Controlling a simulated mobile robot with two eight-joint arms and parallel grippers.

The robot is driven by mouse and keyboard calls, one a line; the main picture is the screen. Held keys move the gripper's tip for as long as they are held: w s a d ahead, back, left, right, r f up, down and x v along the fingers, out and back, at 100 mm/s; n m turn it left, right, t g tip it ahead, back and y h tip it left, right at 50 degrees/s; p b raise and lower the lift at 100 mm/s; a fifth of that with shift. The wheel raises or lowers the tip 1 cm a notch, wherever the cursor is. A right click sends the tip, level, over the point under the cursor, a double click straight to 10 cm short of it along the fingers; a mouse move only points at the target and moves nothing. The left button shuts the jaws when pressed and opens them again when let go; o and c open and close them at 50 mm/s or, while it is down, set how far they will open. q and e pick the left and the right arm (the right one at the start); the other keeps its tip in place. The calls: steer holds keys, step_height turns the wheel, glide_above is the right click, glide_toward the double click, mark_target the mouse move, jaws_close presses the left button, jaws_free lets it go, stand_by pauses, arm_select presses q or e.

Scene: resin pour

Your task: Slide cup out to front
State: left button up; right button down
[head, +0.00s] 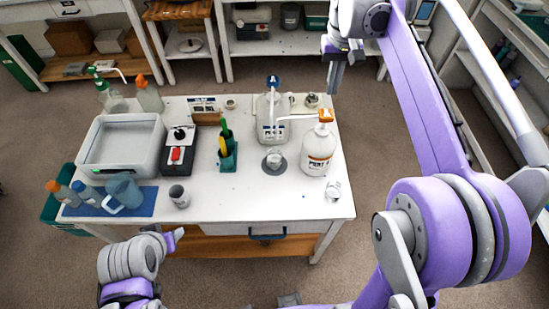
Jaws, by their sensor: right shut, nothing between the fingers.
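A small clear cup (273,158) stands upright on a round grey disc (267,169) in the right half of the white table (235,205), in front of two pump containers. A spout reaches toward the space above it. My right gripper (334,84) is shut and empty, raised up and beyond the table's back right corner, well apart from the cup. My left gripper (178,237) is low in front of the table's front left part, far from the cup; only a purple fingertip shows clearly.
A jug with an "A" pump (272,118) and a white orange-topped pump bottle (319,150) stand close behind and right of the cup. A green tool holder (228,157) stands left. The table in front is clear.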

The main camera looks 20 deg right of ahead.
steer(key=c, duration=1.6)
jaws_free()
